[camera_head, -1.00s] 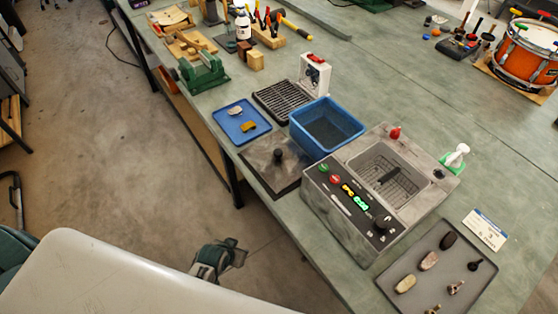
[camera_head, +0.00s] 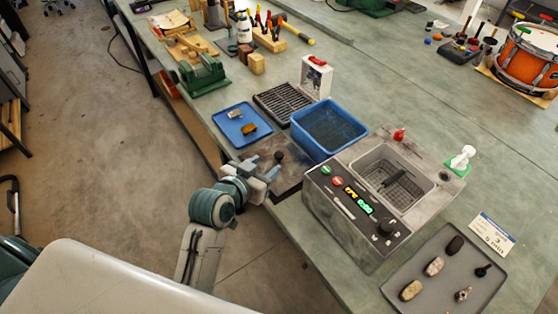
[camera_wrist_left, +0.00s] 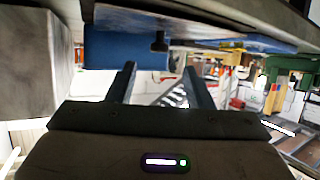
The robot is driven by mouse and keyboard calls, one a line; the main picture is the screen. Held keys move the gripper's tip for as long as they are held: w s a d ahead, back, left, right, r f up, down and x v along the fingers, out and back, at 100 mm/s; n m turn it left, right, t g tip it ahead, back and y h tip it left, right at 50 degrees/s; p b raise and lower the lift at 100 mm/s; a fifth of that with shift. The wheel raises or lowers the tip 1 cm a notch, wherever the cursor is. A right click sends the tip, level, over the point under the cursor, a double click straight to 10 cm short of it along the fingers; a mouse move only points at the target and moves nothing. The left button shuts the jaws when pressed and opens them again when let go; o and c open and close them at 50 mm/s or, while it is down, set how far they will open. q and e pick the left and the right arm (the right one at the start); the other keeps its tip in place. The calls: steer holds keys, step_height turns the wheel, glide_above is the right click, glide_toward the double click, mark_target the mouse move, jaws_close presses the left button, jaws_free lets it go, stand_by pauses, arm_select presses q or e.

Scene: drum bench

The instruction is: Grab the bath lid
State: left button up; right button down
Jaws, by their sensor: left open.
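The bath lid (camera_head: 288,178) is a dark flat plate with a black upright knob (camera_head: 279,155). It lies on the bench near its front edge, between the blue tray and the grey bath (camera_head: 375,200). My left gripper (camera_head: 268,171) is open, at the lid's near-left side close to the knob, and covers part of the plate. I cannot tell whether it touches the lid. In the left wrist view, which looks upside down, the knob (camera_wrist_left: 159,42) shows beyond the gap between the open fingers (camera_wrist_left: 160,80). The gap looks empty. My right gripper is not in view.
A blue basin (camera_head: 331,152) stands just behind the lid. A blue tray (camera_head: 226,129) with small parts lies to the left, a black rack (camera_head: 268,97) behind it. The bath with its open basket stands close on the right. A grey tray (camera_head: 428,295) holds several stones.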

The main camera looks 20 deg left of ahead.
mark_target(278, 155)
arm_select(q)
steer(key=x, duration=0.3)
steer(key=shift+w+f, duration=0.15)
steer(key=shift+w, duration=0.05)
steer(key=shift+w+d+f+p, duration=0.1)
steer(key=shift+w+d+p, duration=0.1)
steer(key=shift+w+p, duration=0.35)
steer(key=x, duration=0.3)
steer(key=shift+w+d+p, duration=0.1)
steer(key=shift+w+p, duration=0.15)
steer(key=shift+p, duration=0.15)
steer(key=shift+w+f, duration=0.25)
steer(key=shift+c, duration=0.5)
jaws_close()
